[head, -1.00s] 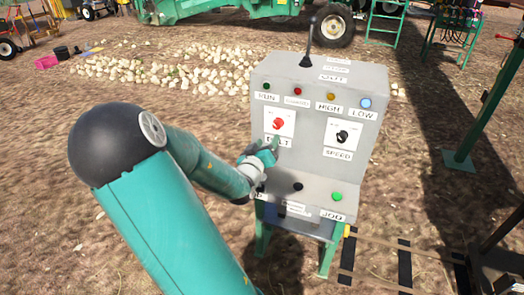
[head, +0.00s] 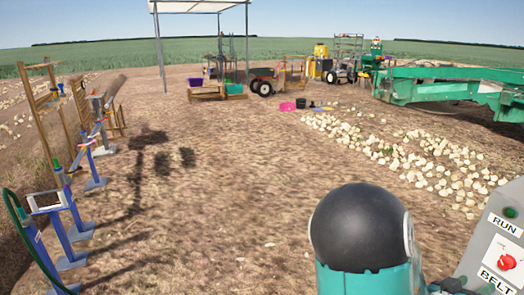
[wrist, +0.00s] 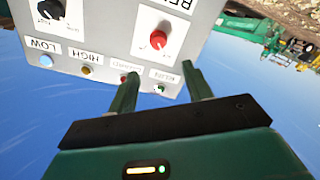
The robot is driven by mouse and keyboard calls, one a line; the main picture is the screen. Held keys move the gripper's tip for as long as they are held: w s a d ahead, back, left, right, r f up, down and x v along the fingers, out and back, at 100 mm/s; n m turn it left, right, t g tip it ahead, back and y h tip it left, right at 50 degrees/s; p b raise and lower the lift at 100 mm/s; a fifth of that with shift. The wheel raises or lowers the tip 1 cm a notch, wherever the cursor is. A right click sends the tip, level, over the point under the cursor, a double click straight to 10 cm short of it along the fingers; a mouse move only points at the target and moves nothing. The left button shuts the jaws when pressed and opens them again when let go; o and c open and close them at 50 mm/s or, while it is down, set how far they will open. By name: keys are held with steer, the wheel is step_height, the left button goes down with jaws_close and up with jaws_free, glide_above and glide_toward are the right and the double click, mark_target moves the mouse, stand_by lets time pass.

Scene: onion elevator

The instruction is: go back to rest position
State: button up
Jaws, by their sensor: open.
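My gripper (wrist: 160,70) shows in the wrist view with its two green fingers apart and nothing between them. The grey control panel (wrist: 110,28) appears upside down beyond the fingers. Its red knob (wrist: 158,40) and black knob (wrist: 50,10) are clear of the fingers. The fingertips overlap the panel's row of lights in the picture; I cannot tell whether they touch it. In the head view only the panel's left part (head: 484,235) shows at the lower right edge, with its red BELT knob (head: 507,262). My gripper is out of that view.
A row of blue stands (head: 75,215) and wooden frames (head: 45,100) lines the left. Pale onions (head: 400,155) lie in a heap at the right, near green machinery (head: 450,88). A canopy (head: 198,6) stands at the back. The middle ground is clear.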

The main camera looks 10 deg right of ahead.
steer(key=w+a+f+t+y, duration=0.4)
steer(key=w+a+y, duration=0.2)
steer(key=w+a, duration=0.3)
steer(key=w+a+r+n+t+y, duration=0.25)
steer(key=w+a+y, duration=0.35)
steer(key=a, duration=0.6)
steer(key=s+a+r+n+g+y, duration=0.1)
steer(key=s+a+r+n+y, duration=0.15)
steer(key=a, duration=0.55)
steer(key=s+a+r+n+y, duration=0.1)
steer(key=a+r+n+y, duration=0.2)
steer(key=a, duration=0.5)
steer(key=s+a+r+n+g, duration=0.2)
steer(key=s+a+r, duration=0.3)
steer(key=s, duration=0.5)
steer(key=shift+a+r+g, duration=0.2)
steer(key=shift+a+g, duration=0.15)
steer(key=shift+a, duration=0.6)
steer(key=shift+s, duration=0.1)
